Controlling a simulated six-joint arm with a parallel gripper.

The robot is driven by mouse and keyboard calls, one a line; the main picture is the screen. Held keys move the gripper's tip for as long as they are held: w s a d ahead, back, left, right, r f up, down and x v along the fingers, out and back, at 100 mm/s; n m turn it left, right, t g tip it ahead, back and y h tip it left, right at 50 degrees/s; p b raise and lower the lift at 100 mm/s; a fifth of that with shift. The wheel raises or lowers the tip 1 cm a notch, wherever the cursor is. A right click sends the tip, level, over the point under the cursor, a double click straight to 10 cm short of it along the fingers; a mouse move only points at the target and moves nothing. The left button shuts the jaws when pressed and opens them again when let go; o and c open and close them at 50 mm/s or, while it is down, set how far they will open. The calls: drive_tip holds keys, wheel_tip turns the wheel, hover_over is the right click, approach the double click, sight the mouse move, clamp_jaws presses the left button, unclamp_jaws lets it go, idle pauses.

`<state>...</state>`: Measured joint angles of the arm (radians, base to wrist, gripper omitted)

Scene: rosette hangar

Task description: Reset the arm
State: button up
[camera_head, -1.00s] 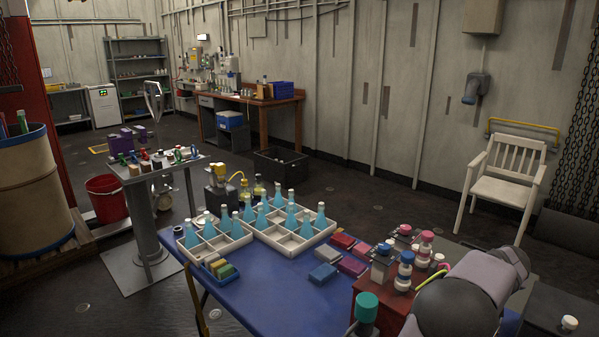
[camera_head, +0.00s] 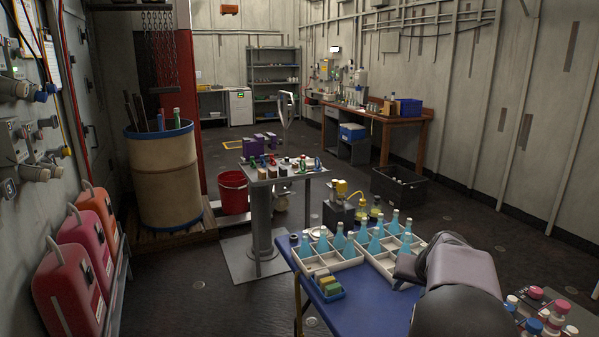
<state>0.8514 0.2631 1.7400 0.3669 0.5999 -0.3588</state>
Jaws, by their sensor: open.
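My arm (camera_head: 462,275) shows at the lower right as a thick grey and black link. It covers part of the blue table (camera_head: 374,312) and the right side of a white divided tray (camera_head: 345,264). My gripper does not show; its fingers are hidden or outside the view. Several blue-filled bottles (camera_head: 376,241) stand upright in the white trays.
A small box of coloured blocks (camera_head: 327,286) sits at the table's left. Bottles with pink and blue caps (camera_head: 551,318) stand at the lower right. A pedestal stand (camera_head: 262,215), a red bucket (camera_head: 233,192), a barrel (camera_head: 165,181) and red canisters (camera_head: 67,285) are left.

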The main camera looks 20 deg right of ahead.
drive_tip(key=s+a+f+n+g+y+p, duration=0.1)
drive_tip(key=a+f+n+y+p, duration=0.1)
drive_tip(key=a, duration=1)
drive_tip(key=s+a+f+n+g+y+p, duration=0.1)
drive_tip(key=s+a+n+g, duration=0.1)
drive_tip(key=a, duration=1)
drive_tip(key=s+a+f+n+g+p, duration=0.1)
drive_tip(key=s+a+n, duration=0.1)
drive_tip(key=s+a, duration=0.4)
drive_tip(key=s+a+f+n+g+p, duration=0.2)
drive_tip(key=s+a, duration=0.4)
drive_tip(key=s, duration=0.2)
drive_tip(key=shift+a+f, duration=0.25)
drive_tip(key=shift+a, duration=0.15)
